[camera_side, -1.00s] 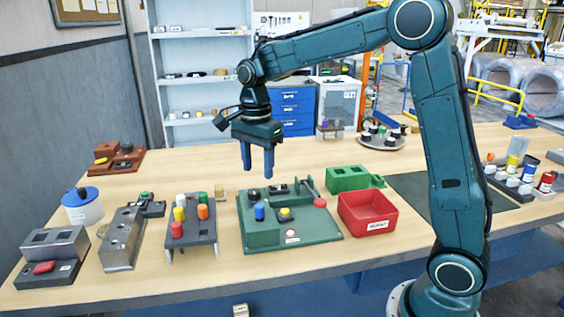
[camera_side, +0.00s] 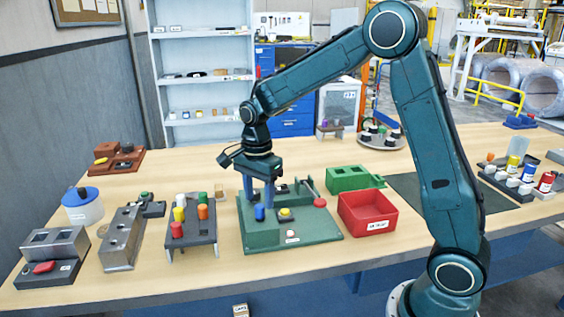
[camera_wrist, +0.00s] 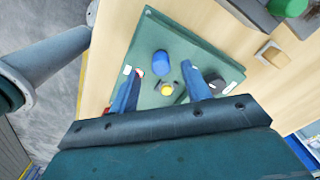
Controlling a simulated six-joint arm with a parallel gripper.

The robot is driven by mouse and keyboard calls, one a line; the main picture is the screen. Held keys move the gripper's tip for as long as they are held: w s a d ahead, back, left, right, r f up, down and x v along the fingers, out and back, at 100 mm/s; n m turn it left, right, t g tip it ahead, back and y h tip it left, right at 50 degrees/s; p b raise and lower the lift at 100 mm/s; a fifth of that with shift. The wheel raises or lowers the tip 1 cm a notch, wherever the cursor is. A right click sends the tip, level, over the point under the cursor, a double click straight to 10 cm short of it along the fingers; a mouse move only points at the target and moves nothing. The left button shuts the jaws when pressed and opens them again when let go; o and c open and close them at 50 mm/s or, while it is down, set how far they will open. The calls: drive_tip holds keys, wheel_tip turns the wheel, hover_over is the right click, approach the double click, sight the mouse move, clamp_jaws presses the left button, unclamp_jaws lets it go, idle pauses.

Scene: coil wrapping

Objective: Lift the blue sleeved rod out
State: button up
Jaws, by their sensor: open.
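The blue sleeved rod (camera_side: 259,212) stands upright in the green fixture (camera_side: 262,236), towards its front left. In the wrist view its blue top (camera_wrist: 160,63) shows just beyond the fingertips, near the middle of the gap. My gripper (camera_side: 258,200) is open and empty, pointing down over the fixture. In the wrist view the two blue fingers (camera_wrist: 163,76) are spread apart, with the rod not visibly touched by either. In the side view the fingers are low over the fixture, close behind the rod; the exact gap is hard to tell.
A yellow button (camera_side: 285,213) sits right of the rod, and a red knob (camera_side: 319,202) stands at the fixture's right. A rack of coloured rods (camera_side: 190,232) is on the left. A red bin (camera_side: 367,212) and a green block (camera_side: 350,178) stand on the right.

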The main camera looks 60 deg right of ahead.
sight(259, 206)
drive_tip(key=shift+f, duration=1.85)
clamp_jaws()
